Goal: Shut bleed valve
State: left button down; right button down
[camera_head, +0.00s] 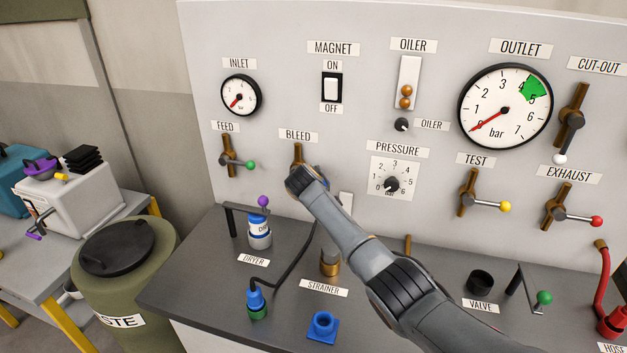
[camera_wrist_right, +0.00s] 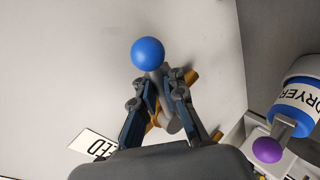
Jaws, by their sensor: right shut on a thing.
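The bleed valve (camera_head: 297,153) is a brass valve on the grey panel under the BLEED label; my right gripper hides most of it in the head view. In the right wrist view its lever ends in a blue ball (camera_wrist_right: 148,53), and part of the brass body (camera_wrist_right: 190,77) shows behind the fingers. My right gripper (camera_head: 303,180) is at the valve. In the right wrist view the gripper (camera_wrist_right: 160,86) has its fingers on both sides of the lever, just below the ball, and is shut on it. The lever's exact angle is hard to tell. My left gripper is not in view.
The feed valve (camera_head: 230,160) is to the left and the pressure dial (camera_head: 391,184) to the right. Below, the dryer (camera_head: 260,232) and the strainer (camera_head: 330,262) stand on the dark bench (camera_head: 200,290). A waste bin (camera_head: 125,265) is at left.

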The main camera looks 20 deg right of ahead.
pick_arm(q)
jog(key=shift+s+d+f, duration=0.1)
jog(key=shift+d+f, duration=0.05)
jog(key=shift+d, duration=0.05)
pick_arm(e)
jog(key=shift+s+r+n+g+h, duration=0.15)
jog(key=shift+r+n+g+h, duration=0.45)
jog(key=shift+n+h, duration=0.2)
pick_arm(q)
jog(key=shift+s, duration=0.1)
pick_arm(e)
jog(key=c, duration=1.5)
grip_release()
jog(key=shift+r, duration=0.1)
jog(key=shift+o, duration=0.4)
jog(key=shift+s+r, duration=0.1)
jog(key=shift+r, duration=0.05)
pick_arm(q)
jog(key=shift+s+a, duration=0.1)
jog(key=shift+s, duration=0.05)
